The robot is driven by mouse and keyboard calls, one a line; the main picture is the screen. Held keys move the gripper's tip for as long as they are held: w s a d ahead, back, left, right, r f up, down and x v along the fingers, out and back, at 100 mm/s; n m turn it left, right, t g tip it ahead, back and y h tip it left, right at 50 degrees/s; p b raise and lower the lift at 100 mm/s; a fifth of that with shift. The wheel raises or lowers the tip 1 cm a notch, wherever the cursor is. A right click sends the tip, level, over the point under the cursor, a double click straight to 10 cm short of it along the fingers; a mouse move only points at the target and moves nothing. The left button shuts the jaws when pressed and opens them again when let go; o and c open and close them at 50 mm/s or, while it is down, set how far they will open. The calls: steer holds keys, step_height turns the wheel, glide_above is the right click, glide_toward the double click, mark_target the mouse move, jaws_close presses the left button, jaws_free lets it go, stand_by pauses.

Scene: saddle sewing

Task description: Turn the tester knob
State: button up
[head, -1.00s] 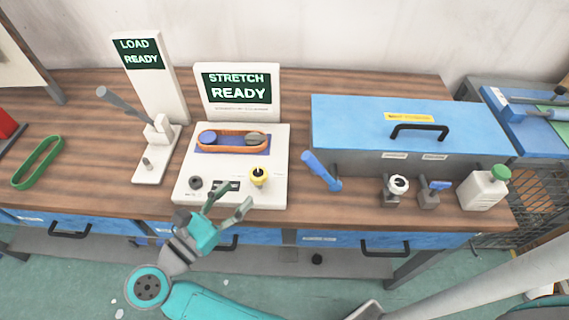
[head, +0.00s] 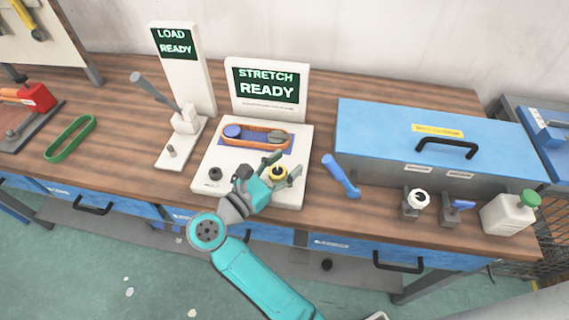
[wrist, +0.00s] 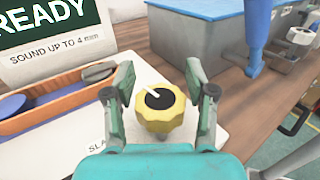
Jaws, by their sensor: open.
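The tester is a white box (head: 205,178) with an upright panel (head: 268,90) that reads "STRETCH READY". Its yellow knob (head: 277,172) is at the front right of the box top. In the wrist view the yellow knob (wrist: 159,106) has a lobed rim, a black cap and a white pointer line toward the upper left. My gripper (head: 284,168) is open, with its fingers on either side of the knob. In the wrist view the fingertips (wrist: 160,80) flank it, with small gaps visible on both sides. An orange belt (head: 257,146) lies around two round posts on the box.
A lever stand (head: 182,85) reading "LOAD READY" is to the left. A blue handle (head: 340,175) and a blue toolbox (head: 385,120) are close on the right. A green belt (head: 70,138) lies far left.

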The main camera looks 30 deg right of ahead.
steer(key=shift+d, duration=0.1)
steer(key=c, duration=1)
steer(key=shift+o, duration=0.3)
steer(key=shift+w+f+n+t+y, duration=0.1)
steer(key=shift+n+t+y, duration=0.5)
steer(key=shift+n+t, duration=0.5)
steer(key=t+y, duration=0.1)
steer(key=n+t, duration=0.1)
steer(key=t, duration=0.1)
steer(key=shift+w+n+y, duration=0.15)
steer(key=shift+n+y, duration=0.15)
steer(key=shift+y, duration=0.1)
steer(key=shift+w+a+n+t+y, duration=0.1)
steer(key=shift+a+n+t+y, duration=0.1)
steer(key=shift+n+t+y, duration=0.75)
steer(key=shift+w+a+n+t+y, duration=0.2)
steer(key=shift+n+t+y, duration=0.5)
steer(key=shift+y, duration=0.4)
steer(key=shift+w+a+n+t+y, duration=0.1)
steer(key=shift+a+n+t+y, duration=0.1)
steer(key=shift+n+t+y, duration=0.75)
steer(key=o, duration=0.9)
steer(key=shift+o, duration=0.2)
